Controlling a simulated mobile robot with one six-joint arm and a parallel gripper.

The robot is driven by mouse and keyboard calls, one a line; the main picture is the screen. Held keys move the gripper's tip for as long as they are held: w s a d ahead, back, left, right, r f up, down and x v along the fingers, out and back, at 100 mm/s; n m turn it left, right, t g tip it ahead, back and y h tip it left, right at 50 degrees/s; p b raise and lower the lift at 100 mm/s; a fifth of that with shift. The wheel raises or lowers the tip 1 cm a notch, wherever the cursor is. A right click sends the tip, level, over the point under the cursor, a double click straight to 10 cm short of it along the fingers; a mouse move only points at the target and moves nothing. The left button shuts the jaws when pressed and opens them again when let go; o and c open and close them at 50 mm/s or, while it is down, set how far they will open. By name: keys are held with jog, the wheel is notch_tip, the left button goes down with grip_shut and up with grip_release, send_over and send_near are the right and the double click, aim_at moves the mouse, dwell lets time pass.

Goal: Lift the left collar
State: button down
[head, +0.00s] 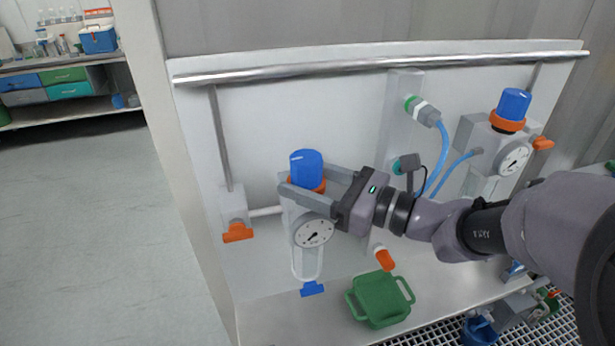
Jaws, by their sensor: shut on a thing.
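The left collar (321,185) is an orange ring under a blue cap (306,165) on the left grey valve body, above a round white gauge (313,233). My gripper (305,188) reaches in from the right with its two fingers on either side of the collar, shut on it. The near finger hides much of the ring's front, so I cannot tell whether the ring is raised. The right unit has a matching orange collar (507,122) under a blue cap (514,103), away from my gripper.
A metal rail (380,66) runs along the panel's top. Blue hoses (442,155) hang right of my gripper. Below are a green tray (379,301), an orange-tipped fitting (384,258) and a blue handle (312,289). An orange handle (237,233) sits to the left. Open floor lies left.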

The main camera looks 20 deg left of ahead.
jog(key=shift+r+p, duration=0.75)
jog(key=shift+r, duration=0.1)
jog(key=shift+f, duration=0.1)
jog(key=shift+c, duration=2.2)
grip_release()
jog(key=p+v, duration=0.2)
jog(key=v, duration=1.5)
jog(key=shift+d+p, duration=0.15)
jog(key=shift+p, duration=0.15)
jog(key=shift+s, duration=0.15)
